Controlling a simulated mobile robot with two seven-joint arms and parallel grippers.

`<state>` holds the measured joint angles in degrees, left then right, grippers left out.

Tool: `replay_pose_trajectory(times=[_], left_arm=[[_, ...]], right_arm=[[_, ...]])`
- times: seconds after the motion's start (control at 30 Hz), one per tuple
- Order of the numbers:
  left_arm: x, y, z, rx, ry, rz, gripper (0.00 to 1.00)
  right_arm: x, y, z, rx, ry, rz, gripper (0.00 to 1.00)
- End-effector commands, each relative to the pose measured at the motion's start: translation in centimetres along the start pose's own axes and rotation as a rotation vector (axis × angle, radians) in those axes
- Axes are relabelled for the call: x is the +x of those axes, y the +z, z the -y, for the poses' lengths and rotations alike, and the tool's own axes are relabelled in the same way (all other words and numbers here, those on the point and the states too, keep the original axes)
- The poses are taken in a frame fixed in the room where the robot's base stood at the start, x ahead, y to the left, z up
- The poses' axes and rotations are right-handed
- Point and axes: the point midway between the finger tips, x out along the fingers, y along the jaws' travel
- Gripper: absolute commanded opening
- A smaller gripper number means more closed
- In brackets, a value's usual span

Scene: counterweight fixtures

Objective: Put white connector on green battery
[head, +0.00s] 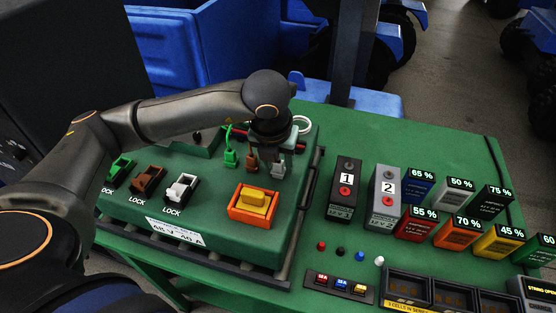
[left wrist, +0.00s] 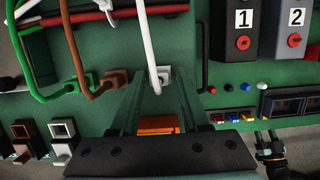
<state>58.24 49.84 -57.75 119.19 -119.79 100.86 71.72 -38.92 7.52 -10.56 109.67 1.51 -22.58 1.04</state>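The white connector (left wrist: 165,73) sits at the end of a thick white cable, by the green console's top. In the head view it shows as a pale block (head: 279,168) at my left gripper's fingertips. My left gripper (head: 268,160) points down over it. In the left wrist view the fingers (left wrist: 161,82) stand apart, one on each side of the connector; contact is not clear. The green battery (head: 537,251), marked 60, stands at the right edge of the table, partly cut off by the frame. A dark part at the lower right of the left wrist view may be my right gripper (left wrist: 268,143).
Green (head: 231,158) and brown (head: 250,162) connectors stand left of the white one. An orange-yellow switch (head: 253,204) is in front. Boxes 1 (head: 345,188) and 2 (head: 385,198) stand between the console and several coloured batteries. Lock levers (head: 182,188) line the console's left.

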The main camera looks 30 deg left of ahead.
Motion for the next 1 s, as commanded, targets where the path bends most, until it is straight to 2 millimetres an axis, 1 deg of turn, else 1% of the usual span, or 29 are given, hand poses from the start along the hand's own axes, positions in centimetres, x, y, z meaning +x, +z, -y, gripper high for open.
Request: replay_pose_trajectory(times=[0.03, 0.07, 0.1, 0.33, 0.47, 0.57, 0.8, 0.9, 1.0], left_arm=[[0.0, 0.0, 0.0, 0.000, 0.000, -0.001, 0.52], [0.0, 0.0, 0.0, 0.000, 0.000, -0.001, 0.56], [0.0, 0.0, 0.0, 0.000, 0.000, -0.001, 0.56], [-0.1, 0.0, 0.0, 0.000, 0.000, -0.001, 0.56], [-0.8, 0.1, 0.1, 0.000, -0.001, 0.001, 0.56], [-2.5, 0.2, 0.1, 0.000, -0.003, 0.004, 0.56], [-8.0, 0.2, 0.1, 0.001, -0.003, 0.005, 0.56], [-9.9, 0.2, 0.1, 0.002, -0.002, 0.005, 0.56], [-11.3, 0.2, 0.0, 0.001, 0.000, 0.003, 0.56]], right_arm=[[0.0, 0.0, 0.0, 0.000, 0.000, 0.000, 0.50], [0.0, 0.0, 0.0, 0.000, 0.000, 0.000, 0.50], [0.0, 0.0, 0.0, 0.000, 0.000, 0.000, 0.50], [-0.1, -0.1, 0.0, 0.000, 0.000, 0.000, 0.50], [-0.4, -0.4, 0.0, 0.000, 0.000, 0.000, 0.50], [-0.3, -0.3, 0.0, 0.000, 0.000, -0.001, 0.50], [-0.3, -0.3, 0.0, 0.000, 0.000, -0.001, 0.50], [-0.3, -0.3, 0.0, 0.000, 0.000, 0.000, 0.50], [-0.6, -0.6, 0.0, 0.000, 0.000, 0.001, 0.50]])
